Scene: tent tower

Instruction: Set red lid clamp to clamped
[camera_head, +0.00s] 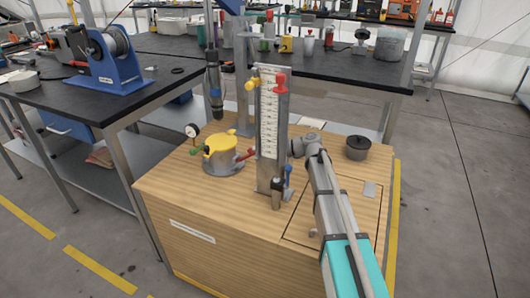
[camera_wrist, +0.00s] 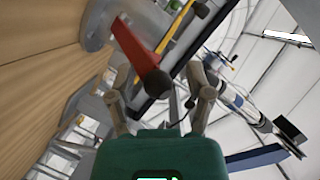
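The red lid clamp (camera_head: 245,154) shows as a small red handle on the right side of the yellow-lidded pot (camera_head: 220,144), partly hidden by the upright gauge panel. In the wrist view what looks like its red lever (camera_wrist: 134,46) ends in a dark knob and points towards my gripper. My gripper (camera_wrist: 157,72) is open, with one finger on each side of the lever and a gap visible at both sides. In the head view my gripper (camera_head: 297,147) is right of the panel, and its fingertips are hard to make out.
The upright gauge panel (camera_head: 272,125), with red and yellow valves on top, stands between the pot and my arm. A pressure dial (camera_head: 191,130) and a green knob (camera_head: 196,151) are left of the yellow-lidded pot.

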